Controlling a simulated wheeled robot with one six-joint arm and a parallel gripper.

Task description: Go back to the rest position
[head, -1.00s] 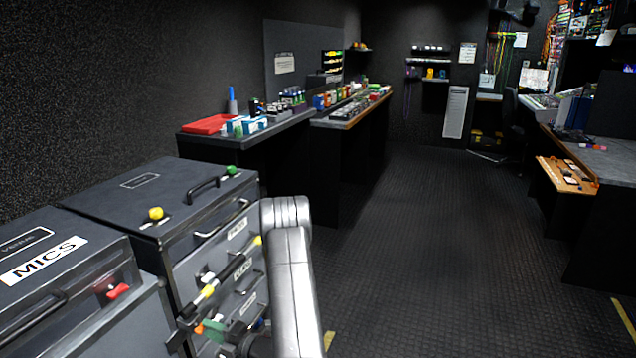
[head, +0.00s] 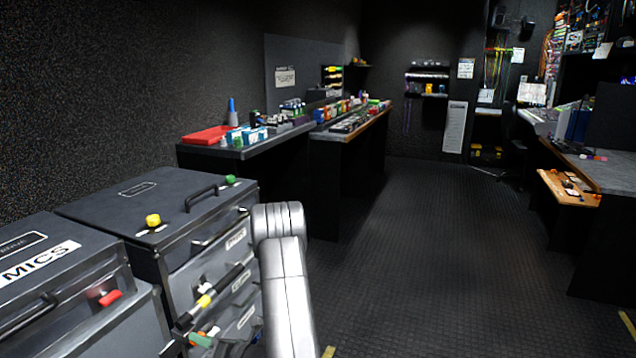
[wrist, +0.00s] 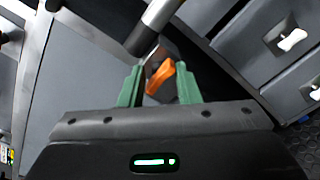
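My gripper (wrist: 158,70) has two green fingers, set apart with a dark block with an orange lever (wrist: 160,77) between them. In the head view, the banded dark pole (head: 228,281) with a yellow band slants in front of the drawers. My gripper (head: 201,339) shows only partly, low beside my silver arm.
A grey drawer cabinet (head: 178,253) and a case labelled MICS (head: 60,300) stand close at left. A bench with a red tray (head: 207,135) is behind. A desk with a wooden ledge (head: 567,188) is at right. The middle floor (head: 430,260) is clear.

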